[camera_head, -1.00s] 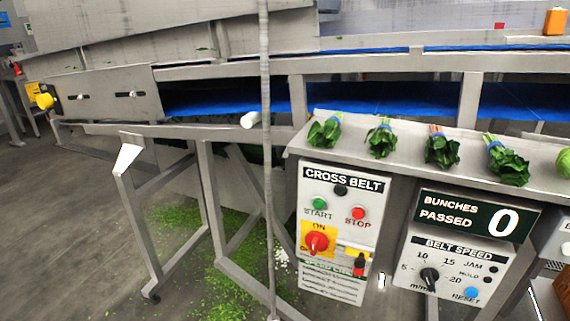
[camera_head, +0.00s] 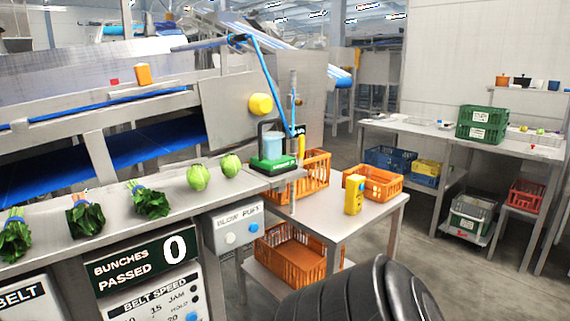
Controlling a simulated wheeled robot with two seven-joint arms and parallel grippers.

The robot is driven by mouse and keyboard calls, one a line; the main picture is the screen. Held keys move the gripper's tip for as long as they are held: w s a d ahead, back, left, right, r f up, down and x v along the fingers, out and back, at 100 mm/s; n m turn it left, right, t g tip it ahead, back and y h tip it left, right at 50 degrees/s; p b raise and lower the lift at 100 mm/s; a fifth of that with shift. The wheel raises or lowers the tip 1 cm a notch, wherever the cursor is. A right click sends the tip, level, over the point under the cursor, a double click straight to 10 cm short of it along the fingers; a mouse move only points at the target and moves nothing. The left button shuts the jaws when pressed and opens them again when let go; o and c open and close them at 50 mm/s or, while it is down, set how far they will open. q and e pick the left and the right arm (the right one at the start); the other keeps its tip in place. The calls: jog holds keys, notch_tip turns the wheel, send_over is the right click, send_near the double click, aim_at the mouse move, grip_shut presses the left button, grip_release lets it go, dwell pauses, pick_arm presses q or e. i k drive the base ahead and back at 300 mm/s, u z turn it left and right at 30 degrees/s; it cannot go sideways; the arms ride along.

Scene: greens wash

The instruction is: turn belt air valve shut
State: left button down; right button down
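Neither of my grippers is in view.
A green-based device (camera_head: 273,163) stands at the shelf's right end, near the handle. An orange crate (camera_head: 372,182) and a yellow device (camera_head: 354,195) are on the steel table (camera_head: 335,222). Greens line the shelf (camera_head: 180,210).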

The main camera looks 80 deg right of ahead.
aim_at(301, 137)
jog(key=z, duration=3.35)
jog(key=i, duration=1.9)
jog(key=u, duration=1.65)
jog(key=i, duration=0.3)
jog(key=k, duration=0.5)
jog(key=z, duration=0.15)
